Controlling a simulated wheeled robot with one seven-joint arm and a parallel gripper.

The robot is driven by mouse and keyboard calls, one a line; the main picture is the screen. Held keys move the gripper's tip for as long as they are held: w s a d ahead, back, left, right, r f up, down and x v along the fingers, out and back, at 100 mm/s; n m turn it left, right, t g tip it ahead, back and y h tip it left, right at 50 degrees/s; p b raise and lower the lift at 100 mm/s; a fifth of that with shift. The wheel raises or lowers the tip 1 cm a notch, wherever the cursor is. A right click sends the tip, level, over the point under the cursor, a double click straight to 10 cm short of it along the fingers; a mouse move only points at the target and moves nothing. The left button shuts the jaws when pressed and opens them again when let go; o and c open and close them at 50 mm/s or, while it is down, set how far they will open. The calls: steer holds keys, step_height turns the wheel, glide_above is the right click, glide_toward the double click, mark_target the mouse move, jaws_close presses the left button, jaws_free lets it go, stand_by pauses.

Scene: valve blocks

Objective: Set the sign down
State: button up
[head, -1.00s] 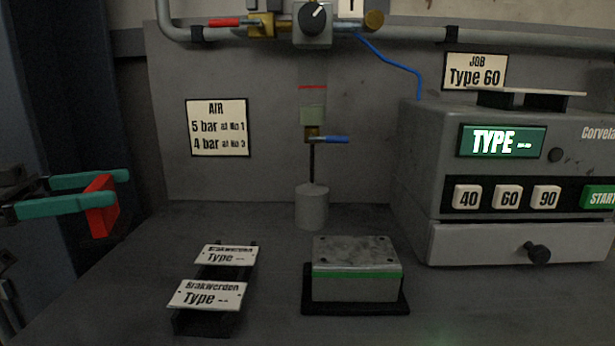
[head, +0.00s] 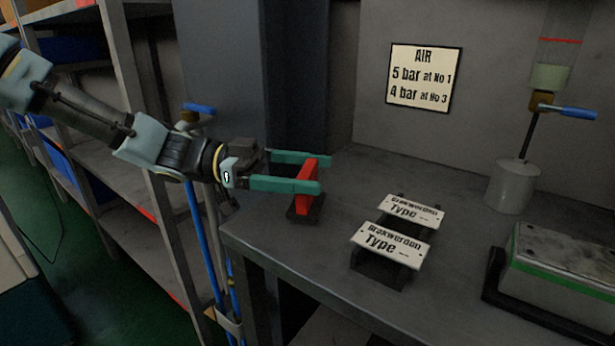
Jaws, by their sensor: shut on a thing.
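The red sign (head: 307,170) is a flat upright plate seen at a steep angle, so its face cannot be read. My gripper (head: 318,173) reaches in from the left, its two teal fingers shut on the sign from either side. The sign is at the left end of the grey bench (head: 290,262). A small dark foot or base (head: 304,213) shows just under the sign. I cannot tell whether it is part of the sign, or whether the sign touches it.
Two white Brakwerden type plates (head: 391,243) lie on a dark rack right of the sign. A block with a green stripe (head: 562,268) and a grey cylinder (head: 513,187) stand further right. A blue-handled valve (head: 199,108) and shelving are at left. Bench between sign and plates is clear.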

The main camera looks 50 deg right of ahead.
steer(key=shift+f, duration=0.6)
steer(key=shift+f, duration=0.15)
steer(key=o, duration=1.1)
steer(key=shift+c, duration=0.2)
steer(key=shift+w, duration=0.1)
steer(key=b+v, duration=0.2)
steer(key=v, duration=1)
